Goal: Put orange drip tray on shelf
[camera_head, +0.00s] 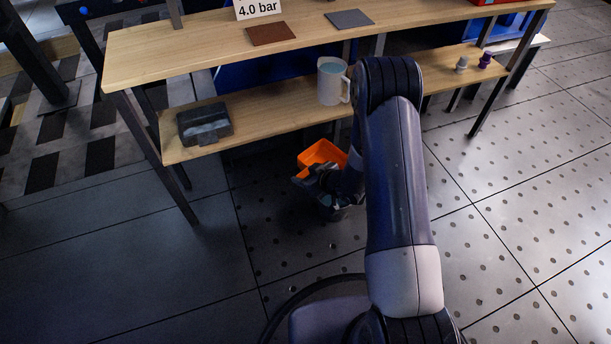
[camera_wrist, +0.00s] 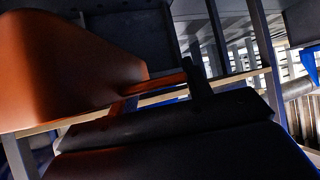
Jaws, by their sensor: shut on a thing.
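The orange drip tray (camera_head: 322,154) is in the grasp of my gripper (camera_head: 318,176), in front of and below the lower shelf board in the head view. In the wrist view the tray (camera_wrist: 65,62) fills the upper left, tilted in the picture, and the gripper jaws (camera_wrist: 185,88) are closed at its edge. The lower shelf (camera_head: 270,113) is a wooden board under a wooden top. Part of the tray is hidden by my gripper and arm.
On the lower shelf stand a dark box (camera_head: 204,123), a grey jug (camera_head: 332,82) and small purple (camera_head: 485,59) and grey (camera_head: 462,63) items. The board between box and jug is bare.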

